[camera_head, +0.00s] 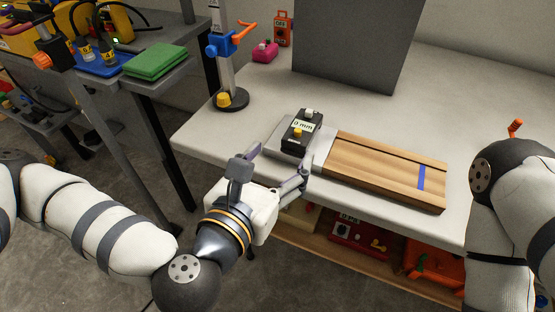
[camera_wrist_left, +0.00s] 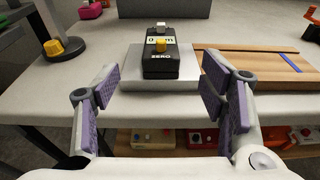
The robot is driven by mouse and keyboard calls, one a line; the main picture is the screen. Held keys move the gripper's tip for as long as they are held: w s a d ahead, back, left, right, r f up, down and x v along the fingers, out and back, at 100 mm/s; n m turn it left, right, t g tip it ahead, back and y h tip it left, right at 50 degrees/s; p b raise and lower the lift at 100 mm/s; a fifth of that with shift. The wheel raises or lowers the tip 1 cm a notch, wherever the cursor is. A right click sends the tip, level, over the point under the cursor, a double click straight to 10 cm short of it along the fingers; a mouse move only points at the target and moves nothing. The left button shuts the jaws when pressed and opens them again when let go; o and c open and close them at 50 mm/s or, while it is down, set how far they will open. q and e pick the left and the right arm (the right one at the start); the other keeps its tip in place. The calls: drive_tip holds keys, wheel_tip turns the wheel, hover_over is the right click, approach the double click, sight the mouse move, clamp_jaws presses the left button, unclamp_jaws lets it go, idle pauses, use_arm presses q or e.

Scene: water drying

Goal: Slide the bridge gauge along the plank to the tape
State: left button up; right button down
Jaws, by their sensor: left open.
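The bridge gauge (camera_head: 300,132) is a black box with a small display, a yellow knob and a pale top knob. It sits on a smooth grey metal plate (camera_head: 325,146) at the plank's left end. The wooden plank (camera_head: 385,165) lies on the table with a blue tape strip (camera_head: 422,177) across it near its right end. My left gripper (camera_head: 279,164) is open and empty at the table's front edge, on the near side of the gauge. In the left wrist view the gauge (camera_wrist_left: 162,58) shows beyond and between the open fingers (camera_wrist_left: 160,92). My right gripper is out of view.
A grey panel (camera_head: 355,45) stands at the back of the table. A stand with a blue clamp (camera_head: 226,60) is at the back left. A side bench holds a green cloth (camera_head: 156,60). A shelf with coloured boxes (camera_head: 358,234) is below the tabletop.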

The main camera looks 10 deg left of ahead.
sight(304, 126)
use_arm(q)
drive_tip(key=x, duration=1.2)
drive_tip(key=shift+c, duration=0.2)
drive_tip(key=c, duration=1.4)
drive_tip(key=shift+d, duration=0.1)
